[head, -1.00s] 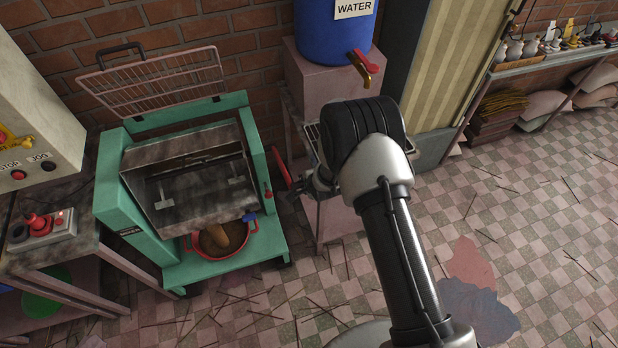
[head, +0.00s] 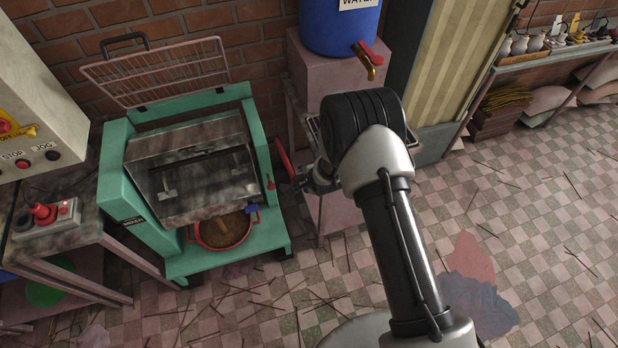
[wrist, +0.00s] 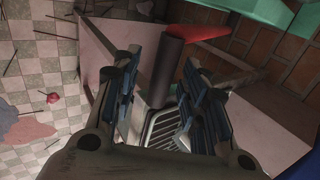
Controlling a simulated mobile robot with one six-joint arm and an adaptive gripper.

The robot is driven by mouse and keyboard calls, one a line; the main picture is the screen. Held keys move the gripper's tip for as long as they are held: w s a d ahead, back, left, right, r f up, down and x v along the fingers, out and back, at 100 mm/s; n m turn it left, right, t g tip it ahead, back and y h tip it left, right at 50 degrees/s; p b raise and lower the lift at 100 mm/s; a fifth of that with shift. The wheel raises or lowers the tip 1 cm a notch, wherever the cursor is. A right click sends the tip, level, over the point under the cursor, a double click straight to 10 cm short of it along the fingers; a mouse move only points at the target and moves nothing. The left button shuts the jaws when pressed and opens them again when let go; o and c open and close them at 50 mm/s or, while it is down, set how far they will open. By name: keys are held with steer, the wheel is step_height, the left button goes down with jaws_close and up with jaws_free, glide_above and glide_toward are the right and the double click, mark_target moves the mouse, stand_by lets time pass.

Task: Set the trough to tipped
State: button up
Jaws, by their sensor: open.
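The trough (head: 190,175) is a worn grey metal box in a green mixer frame (head: 112,180). In the head view it leans with its open mouth facing forward, over a red bowl (head: 196,240) holding brown stuff. A red lever (head: 284,160) is at the mixer's right side. In the wrist view the red lever arm (wrist: 200,32) ends in a dark cylindrical handle (wrist: 168,68). My gripper (wrist: 155,90) is open, its fingers on either side of the handle, with visible gaps. In the head view my gripper (head: 308,182) is largely hidden behind my wrist.
A pink stand (head: 325,80) with a blue water barrel (head: 340,25) is just right of the mixer. A metal grille (wrist: 163,128) lies beyond my fingers. A wire guard (head: 155,70) stands raised. A control box (head: 40,225) is left. Checkered floor is open at right.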

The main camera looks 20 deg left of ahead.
steer(key=v, duration=1.2)
steer(key=shift+f, duration=0.1)
steer(key=shift+c, duration=0.4)
